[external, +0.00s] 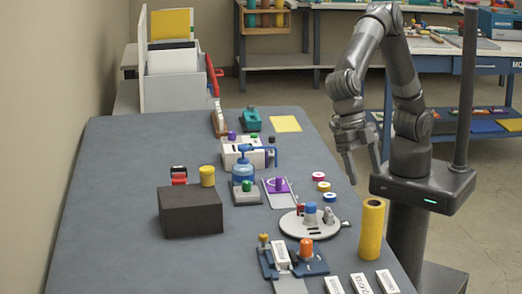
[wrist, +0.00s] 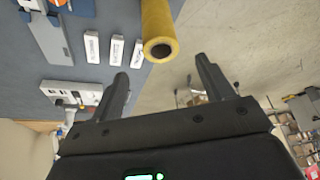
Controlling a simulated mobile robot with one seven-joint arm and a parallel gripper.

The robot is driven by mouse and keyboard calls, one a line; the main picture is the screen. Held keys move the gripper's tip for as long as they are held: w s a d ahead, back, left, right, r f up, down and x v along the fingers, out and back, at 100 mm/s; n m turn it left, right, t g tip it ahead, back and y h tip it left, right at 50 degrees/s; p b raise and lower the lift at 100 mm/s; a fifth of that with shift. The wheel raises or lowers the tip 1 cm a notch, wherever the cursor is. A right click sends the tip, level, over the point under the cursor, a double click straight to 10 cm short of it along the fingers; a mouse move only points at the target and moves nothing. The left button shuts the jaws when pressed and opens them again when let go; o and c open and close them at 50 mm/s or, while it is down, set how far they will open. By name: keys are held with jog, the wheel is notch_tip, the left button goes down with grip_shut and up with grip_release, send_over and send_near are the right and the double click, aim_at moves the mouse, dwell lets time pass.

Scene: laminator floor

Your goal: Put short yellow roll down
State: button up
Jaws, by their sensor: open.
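A short yellow roll (external: 207,176) stands upright at the back edge of a dark box (external: 190,212). I cannot tell if it rests on the box or on the table behind it. A taller yellow roll (external: 371,230) stands upright by the right edge of the grey table (external: 130,200). Its hollow end shows in the wrist view (wrist: 158,28), ahead of my fingers and apart from them. My gripper (external: 364,168) is open and empty, above the table's right edge, well to the right of the short roll. Its two fingers are spread in the wrist view (wrist: 162,78).
A round turntable (external: 296,228) with small parts and a blue fixture (external: 270,265) stand near the tall roll. Several white labelled blocks (external: 360,284) lie at the near edge. Small coloured rings (external: 318,177) lie by the right edge. Bare table lies left of the dark box.

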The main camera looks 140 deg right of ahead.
jog(key=s+d+r+m+t+h, duration=0.1)
jog(key=s+d+m, duration=0.3)
jog(key=s, duration=0.7)
jog(key=s+d+r+m+t+h, duration=0.2)
jog(key=s+m, duration=0.4)
jog(key=s, duration=0.6)
jog(key=s+d+r+m+t+h, duration=0.1)
jog(key=s+d+m, duration=0.4)
jog(key=s, duration=0.7)
jog(key=shift+s+d+r+m+t, duration=0.15)
jog(key=shift+d+r+m+t, duration=0.2)
jog(key=shift+r+m+t, duration=0.1)
